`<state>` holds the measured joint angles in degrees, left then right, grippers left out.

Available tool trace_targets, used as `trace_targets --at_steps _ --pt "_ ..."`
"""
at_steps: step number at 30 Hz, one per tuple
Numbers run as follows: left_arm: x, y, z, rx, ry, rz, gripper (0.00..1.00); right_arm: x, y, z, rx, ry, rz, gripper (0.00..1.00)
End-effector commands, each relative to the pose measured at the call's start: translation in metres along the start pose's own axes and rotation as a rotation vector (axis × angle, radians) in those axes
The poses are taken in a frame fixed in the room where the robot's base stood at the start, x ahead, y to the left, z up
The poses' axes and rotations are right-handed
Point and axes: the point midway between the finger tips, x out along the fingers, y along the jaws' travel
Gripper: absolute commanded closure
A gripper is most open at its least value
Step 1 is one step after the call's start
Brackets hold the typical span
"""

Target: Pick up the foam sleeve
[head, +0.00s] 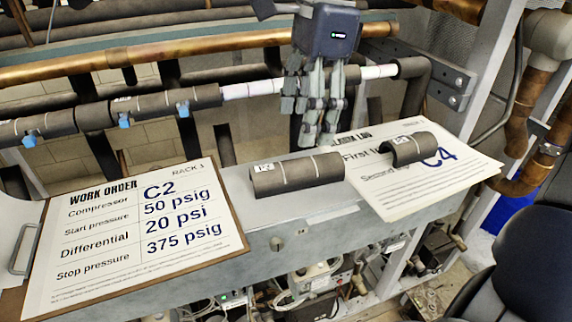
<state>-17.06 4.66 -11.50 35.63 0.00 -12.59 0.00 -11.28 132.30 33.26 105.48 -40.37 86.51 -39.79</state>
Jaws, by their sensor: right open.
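A long dark grey foam sleeve (297,174) with a small white label and thin light bands lies on the grey ledge in the middle of the head view. A shorter dark foam sleeve (407,149), also labelled, lies to its right on a white printed sheet. My right gripper (317,141) points down with its fingers open and empty. Its fingertips appear just above the long sleeve's upper edge in the picture; I cannot tell the exact gap in depth. My left gripper does not show.
Behind run a copper pipe (190,53) and a pipe (250,90) partly covered in dark foam. A grey upright (492,70) stands at right.

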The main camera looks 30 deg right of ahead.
Motion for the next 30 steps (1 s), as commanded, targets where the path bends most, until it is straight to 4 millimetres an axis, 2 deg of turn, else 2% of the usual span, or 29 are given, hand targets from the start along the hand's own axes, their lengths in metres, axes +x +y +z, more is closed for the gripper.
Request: trace_targets --at_steps 3,11,16,21,29,30 --pt "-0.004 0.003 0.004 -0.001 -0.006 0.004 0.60 0.019 0.001 0.000 0.001 -0.001 0.004 0.32" --pt "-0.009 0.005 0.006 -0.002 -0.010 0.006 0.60 0.041 0.001 0.000 0.003 -0.005 0.003 0.32" --pt "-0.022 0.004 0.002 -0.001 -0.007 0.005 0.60 0.064 0.004 0.001 0.002 -0.006 0.006 0.32" --pt "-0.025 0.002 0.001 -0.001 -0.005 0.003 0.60 0.086 0.003 0.000 0.005 -0.006 0.001 0.32" --pt "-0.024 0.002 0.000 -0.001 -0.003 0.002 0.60 0.089 0.003 0.000 0.005 -0.007 -0.002 0.32" --pt "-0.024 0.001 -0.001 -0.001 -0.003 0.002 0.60 0.089 0.003 0.000 0.005 -0.007 -0.002 0.42"
